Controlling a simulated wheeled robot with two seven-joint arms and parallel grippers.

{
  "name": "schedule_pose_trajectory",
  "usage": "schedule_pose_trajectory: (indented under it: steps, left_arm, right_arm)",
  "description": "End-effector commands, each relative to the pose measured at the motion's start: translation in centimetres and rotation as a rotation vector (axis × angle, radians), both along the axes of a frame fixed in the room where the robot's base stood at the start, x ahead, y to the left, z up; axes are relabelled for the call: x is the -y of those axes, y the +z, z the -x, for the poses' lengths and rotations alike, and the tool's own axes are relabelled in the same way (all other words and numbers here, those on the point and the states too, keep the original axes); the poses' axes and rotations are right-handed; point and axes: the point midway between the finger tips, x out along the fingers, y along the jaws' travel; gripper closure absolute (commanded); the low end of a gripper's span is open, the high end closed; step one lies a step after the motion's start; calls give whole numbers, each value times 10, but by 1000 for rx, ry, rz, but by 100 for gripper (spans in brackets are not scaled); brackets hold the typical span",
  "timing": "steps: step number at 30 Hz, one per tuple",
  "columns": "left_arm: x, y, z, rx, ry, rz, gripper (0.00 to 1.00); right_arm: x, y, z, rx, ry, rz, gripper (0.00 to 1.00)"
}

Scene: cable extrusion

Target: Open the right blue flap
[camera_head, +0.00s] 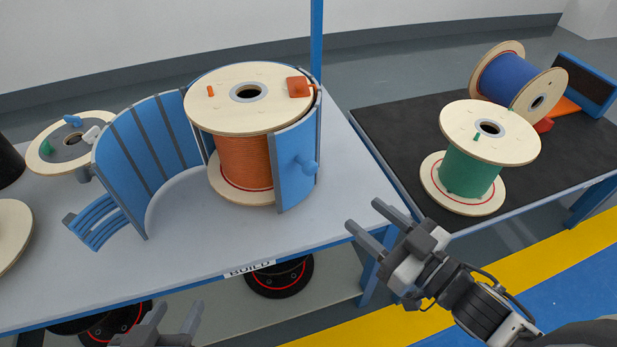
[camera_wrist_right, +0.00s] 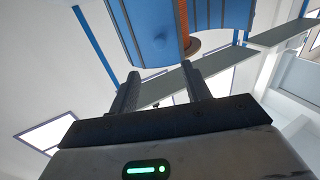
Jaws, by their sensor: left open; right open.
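The right blue flap (camera_head: 294,168) is a curved panel with grey edges and a blue knob (camera_head: 310,166). It stands upright against the right front of the orange cable spool (camera_head: 240,160), covering part of it. The left blue flap (camera_head: 150,140) is swung wide to the left. My right gripper (camera_head: 363,214) is open and empty, to the right of and in front of the knob, apart from it. In the right wrist view a blue panel (camera_wrist_right: 150,30) shows beyond the open fingers (camera_wrist_right: 162,76). My left gripper (camera_head: 178,306) is open and empty at the bottom edge, below the table front.
The spool stands on a grey table (camera_head: 200,240) with a "BUILD" label. A black-topped table (camera_head: 390,135) at the right holds green (camera_head: 470,170) and blue (camera_head: 507,78) spools. A blue post (camera_head: 316,40) rises behind.

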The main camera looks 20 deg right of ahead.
Motion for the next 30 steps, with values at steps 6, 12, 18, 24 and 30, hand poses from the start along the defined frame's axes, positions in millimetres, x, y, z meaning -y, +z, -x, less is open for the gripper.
schedule_pose_trajectory:
  steps: [6, 12, 18, 24, 30]
  left_arm:
    - [1, -2, -1, -6, -2, 0, 52]
    - [1, -6, -1, -11, -4, 1, 52]
    - [2, -8, -1, -15, -5, 1, 52]
    - [3, -11, -2, -20, -8, 4, 52]
    - [4, -12, -1, -22, -10, 4, 52]
  right_arm:
    - [-16, 3, -36, 6, -1, 1, 52]
    - [-33, 3, -74, 4, -3, 1, 52]
    - [-49, 2, -109, 2, -4, 1, 52]
    - [-59, 2, -131, -1, -4, 2, 52]
    - [-62, 1, -137, -3, -4, 1, 52]
